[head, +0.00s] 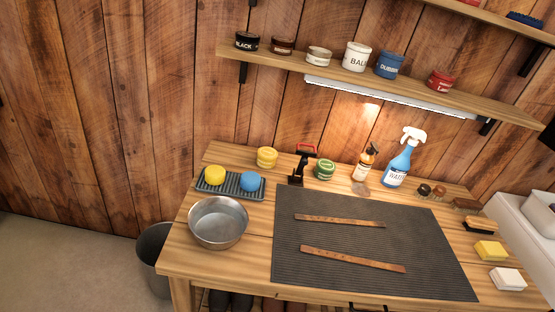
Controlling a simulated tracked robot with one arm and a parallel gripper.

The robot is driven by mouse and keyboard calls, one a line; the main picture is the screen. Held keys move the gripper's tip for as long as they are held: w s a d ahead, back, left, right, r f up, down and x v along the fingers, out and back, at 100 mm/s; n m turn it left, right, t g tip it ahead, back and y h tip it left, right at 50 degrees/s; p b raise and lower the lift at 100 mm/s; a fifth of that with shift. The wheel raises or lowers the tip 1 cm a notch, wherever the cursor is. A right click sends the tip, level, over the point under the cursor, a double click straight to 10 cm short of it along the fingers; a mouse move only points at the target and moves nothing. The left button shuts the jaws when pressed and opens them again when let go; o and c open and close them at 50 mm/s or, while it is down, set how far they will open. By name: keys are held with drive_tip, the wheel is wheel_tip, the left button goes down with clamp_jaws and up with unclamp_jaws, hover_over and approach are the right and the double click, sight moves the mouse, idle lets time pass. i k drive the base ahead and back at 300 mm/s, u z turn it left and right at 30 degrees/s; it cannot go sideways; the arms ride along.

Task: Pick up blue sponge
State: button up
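The blue sponge (250,181) is round and lies on the right half of a dark ribbed tray (230,190) at the back left of the wooden workbench. A round yellow sponge (214,175) lies beside it on the tray's left half. The blue sponge is uncovered and nothing touches it from above. My gripper is not seen in this view.
A metal bowl (218,222) stands just in front of the tray. A dark mat (365,245) bears two leather straps (340,220). A shelf (350,80) with jars hangs above.

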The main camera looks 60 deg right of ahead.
sight(250, 182)
drive_tip(key=z, duration=0.5)
drive_tip(key=i, duration=0.95)
drive_tip(key=z, duration=1)
drive_tip(key=i, duration=0.45)
drive_tip(key=z, duration=0.35)
drive_tip(key=k, duration=0.9)
drive_tip(key=z, duration=0.2)
drive_tip(key=i, duration=0.9)
drive_tip(key=u, duration=0.1)
